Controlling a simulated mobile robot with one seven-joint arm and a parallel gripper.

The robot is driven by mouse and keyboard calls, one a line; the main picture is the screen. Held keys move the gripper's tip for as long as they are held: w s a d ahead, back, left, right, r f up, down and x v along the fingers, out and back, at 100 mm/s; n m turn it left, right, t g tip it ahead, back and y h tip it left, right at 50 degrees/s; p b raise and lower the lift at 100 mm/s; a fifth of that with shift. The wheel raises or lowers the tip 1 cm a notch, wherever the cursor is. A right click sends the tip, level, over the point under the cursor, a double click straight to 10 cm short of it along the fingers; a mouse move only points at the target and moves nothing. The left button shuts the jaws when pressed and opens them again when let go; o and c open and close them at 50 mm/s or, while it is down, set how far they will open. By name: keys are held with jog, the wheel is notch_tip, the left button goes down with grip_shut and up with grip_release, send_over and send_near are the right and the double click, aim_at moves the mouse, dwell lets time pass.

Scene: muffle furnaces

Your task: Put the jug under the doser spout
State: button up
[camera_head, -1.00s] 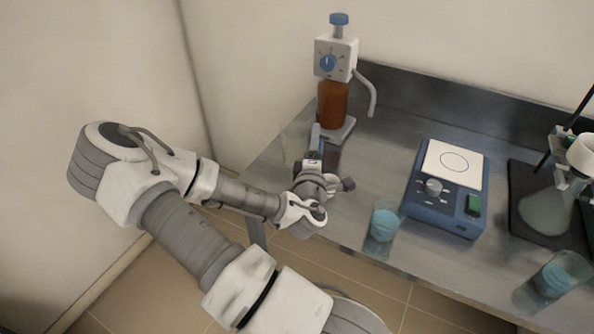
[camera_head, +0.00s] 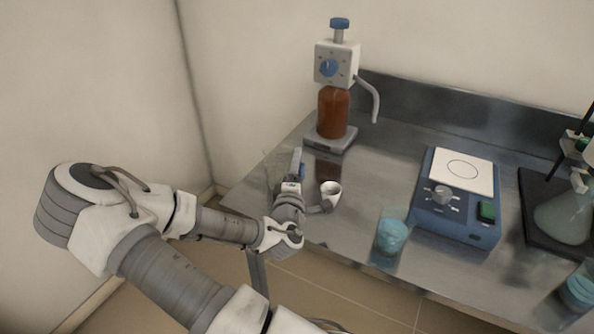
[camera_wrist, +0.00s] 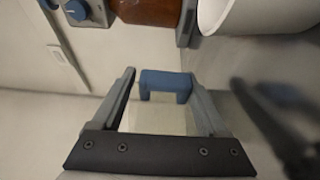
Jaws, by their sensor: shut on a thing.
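The doser (camera_head: 336,62) has a white head with blue knobs on a brown bottle (camera_head: 333,112), on a base at the back left of the bench. Its grey spout (camera_head: 376,100) curves down at the right, with bare bench below. My gripper (camera_head: 297,163) is near the bench's left front edge, in front of the doser. In the wrist view its fingers (camera_wrist: 163,88) are shut on a blue bracket-shaped part (camera_wrist: 166,78), which looks like the jug's handle. The jug's clear body is hard to make out. The brown bottle also shows in the wrist view (camera_wrist: 148,10).
A beaker of blue liquid (camera_head: 391,236) and a blue stirrer plate (camera_head: 455,205) are further right. A flask on a dark stand (camera_head: 540,235) is at the far right. Bench is clear below the spout.

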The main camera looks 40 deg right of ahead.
jog(key=shift+f, duration=0.2)
jog(key=o, duration=1.3)
jog(key=shift+r, duration=0.1)
jog(key=shift+c, duration=0.2)
jog(key=shift+r, duration=0.1)
